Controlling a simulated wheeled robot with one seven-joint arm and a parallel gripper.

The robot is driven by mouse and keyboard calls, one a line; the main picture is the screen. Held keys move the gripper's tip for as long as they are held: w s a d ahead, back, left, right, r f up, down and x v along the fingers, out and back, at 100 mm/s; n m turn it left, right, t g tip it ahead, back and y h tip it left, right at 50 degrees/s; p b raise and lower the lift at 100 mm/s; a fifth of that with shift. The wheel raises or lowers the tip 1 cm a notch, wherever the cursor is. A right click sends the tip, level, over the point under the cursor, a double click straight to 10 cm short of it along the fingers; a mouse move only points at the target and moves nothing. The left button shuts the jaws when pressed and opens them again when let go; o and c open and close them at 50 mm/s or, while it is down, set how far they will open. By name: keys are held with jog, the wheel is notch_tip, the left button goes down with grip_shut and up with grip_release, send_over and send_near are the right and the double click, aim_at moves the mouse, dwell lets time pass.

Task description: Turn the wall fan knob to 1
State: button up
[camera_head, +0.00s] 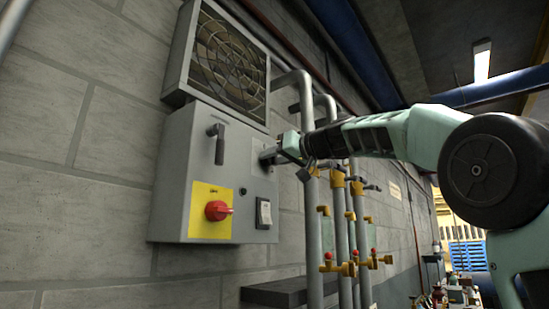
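The wall fan (228,62) sits behind a wire grille at the top, above a grey control box (175,180) on the block wall. My gripper (270,155) reaches in from the right, with its fingertips at the upper right of the box's front, beside a pale label plate (257,147). Any knob at that spot is hidden by the fingers, and I cannot tell whether they touch or grip it. No number 1 is readable.
The box also carries a dark lever handle (219,146), a small black button (242,191) and a light switch (263,213). Vertical pipes (313,230) with yellow valves (338,268) stand right of the box, below my arm. A dark ledge (275,292) juts out underneath.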

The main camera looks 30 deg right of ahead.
jog(key=shift+c, duration=1)
jog(key=shift+m, duration=0.3)
jog(key=m+p, duration=0.1)
jog(key=m, duration=0.2)
jog(key=shift+r, duration=0.1)
jog(key=shift+m+g+p, duration=0.4)
jog(key=shift+m, duration=1.6)
jog(key=shift+d, duration=0.1)
jog(key=o, duration=1)
